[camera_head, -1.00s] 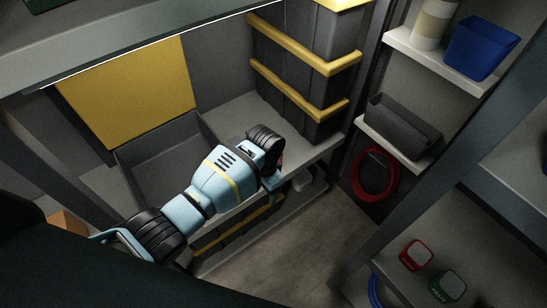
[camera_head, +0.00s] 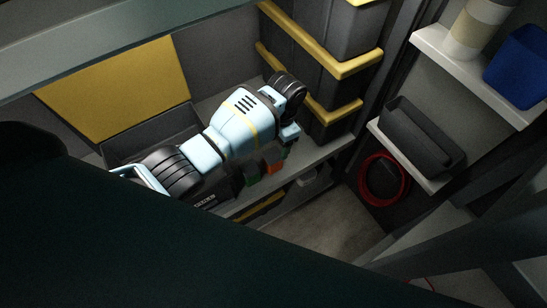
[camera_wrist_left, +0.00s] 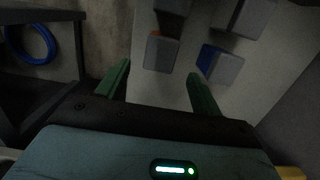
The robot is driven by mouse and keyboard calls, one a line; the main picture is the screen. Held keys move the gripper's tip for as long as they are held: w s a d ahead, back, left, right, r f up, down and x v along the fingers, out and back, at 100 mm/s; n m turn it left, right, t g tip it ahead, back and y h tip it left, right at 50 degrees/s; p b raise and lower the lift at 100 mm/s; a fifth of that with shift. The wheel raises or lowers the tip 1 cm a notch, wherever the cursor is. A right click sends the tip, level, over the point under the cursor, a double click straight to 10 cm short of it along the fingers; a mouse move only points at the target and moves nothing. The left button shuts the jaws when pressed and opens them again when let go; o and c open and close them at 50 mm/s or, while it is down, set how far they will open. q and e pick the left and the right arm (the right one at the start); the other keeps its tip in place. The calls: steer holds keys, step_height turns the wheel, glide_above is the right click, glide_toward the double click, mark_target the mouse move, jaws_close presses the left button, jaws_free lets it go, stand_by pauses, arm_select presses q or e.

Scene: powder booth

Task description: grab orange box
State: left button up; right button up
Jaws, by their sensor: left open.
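In the left wrist view, the orange box (camera_wrist_left: 161,53) shows a grey face and a thin orange side. It stands on a pale shelf surface, ahead of my left gripper (camera_wrist_left: 158,70) and between the lines of its two green fingers. The fingers are spread with nothing held between them. In the head view, my left gripper (camera_head: 268,174) points down over the shelf at the lower middle, with a small orange patch of the box (camera_head: 273,168) by the fingers. My arm hides most of it. My right gripper is not in view.
A blue-sided box (camera_wrist_left: 220,66) stands just right of the orange one, with more grey boxes above. In the head view, a grey bin (camera_head: 130,140) is at left and dark yellow-banded cases (camera_head: 330,60) stand behind. Wall shelves hold a dark tray (camera_head: 420,135) and a blue bin (camera_head: 520,68).

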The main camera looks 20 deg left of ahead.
mark_target(273, 154)
arm_select(q)
step_height(273, 154, down, 2)
steer(key=shift+s, duration=0.1)
steer(key=shift+a+f, duration=0.1)
steer(key=f, duration=0.1)
steer(key=f+b, duration=0.1)
steer(key=s+f, duration=0.1)
steer(key=f, duration=0.1)
steer(key=shift+a+f, duration=0.1)
steer(key=shift+a, duration=0.15)
steer(key=shift+f+b, duration=0.35)
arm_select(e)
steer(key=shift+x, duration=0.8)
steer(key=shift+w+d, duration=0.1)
arm_select(q)
steer(key=shift+w, duration=0.1)
steer(key=c, duration=1.1)
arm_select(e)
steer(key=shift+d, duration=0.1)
arm_select(q)
steer(key=shift+r, duration=0.2)
